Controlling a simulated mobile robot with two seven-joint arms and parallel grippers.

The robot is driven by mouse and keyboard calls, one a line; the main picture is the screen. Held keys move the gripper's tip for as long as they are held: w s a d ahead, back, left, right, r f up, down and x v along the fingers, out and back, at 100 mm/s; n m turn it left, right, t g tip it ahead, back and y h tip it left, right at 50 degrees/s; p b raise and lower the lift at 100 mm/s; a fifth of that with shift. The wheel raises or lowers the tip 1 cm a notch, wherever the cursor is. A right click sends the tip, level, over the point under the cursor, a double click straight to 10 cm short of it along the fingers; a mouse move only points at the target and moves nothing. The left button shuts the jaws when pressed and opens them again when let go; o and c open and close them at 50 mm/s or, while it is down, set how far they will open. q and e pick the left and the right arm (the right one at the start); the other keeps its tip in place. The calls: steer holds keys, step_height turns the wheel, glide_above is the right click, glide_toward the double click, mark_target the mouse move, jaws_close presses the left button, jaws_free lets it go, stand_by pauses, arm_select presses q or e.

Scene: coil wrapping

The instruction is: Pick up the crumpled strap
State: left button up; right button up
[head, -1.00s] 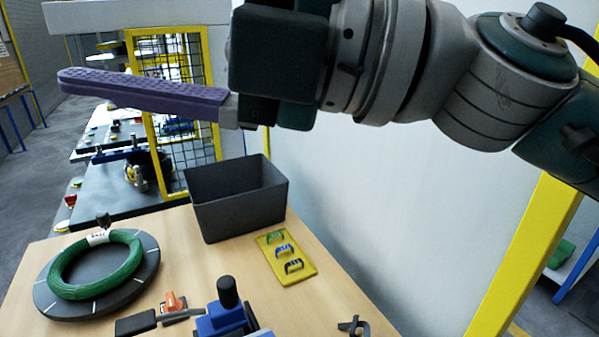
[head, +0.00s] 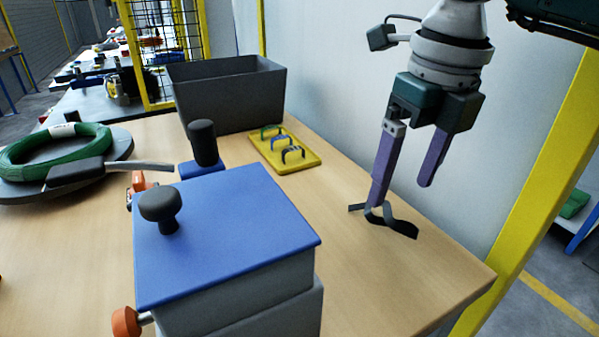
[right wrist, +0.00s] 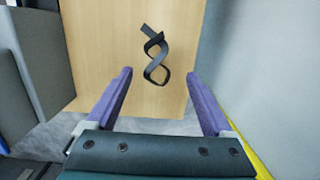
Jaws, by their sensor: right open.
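The crumpled strap (head: 388,219) is a dark, twisted band lying on the right part of the wooden table in the head view. In the right wrist view the strap (right wrist: 154,56) shows as a looped shape ahead of the fingertips, between their lines. My right gripper (head: 402,194) is open, with two purple fingers pointing down above the strap. One fingertip overlaps the strap in the head view, but I cannot tell whether they touch. My left gripper is not in view.
A blue-topped box with a black knob (head: 225,228) stands at the front. A yellow board with small clips (head: 312,160) and a dark grey bin (head: 225,122) are behind it. A green coil (head: 50,166) sits at left. The wall is close behind my right gripper.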

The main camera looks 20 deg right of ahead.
mark_target(389, 208)
steer(key=f, duration=0.3)
steer(key=a+f, duration=0.1)
steer(key=shift+w+f, duration=0.25)
steer(key=shift+f, duration=0.1)
steer(key=shift+w+f, duration=0.1)
steer(key=shift+f, duration=0.35)
jaws_close()
steer(key=shift+r, duration=0.15)
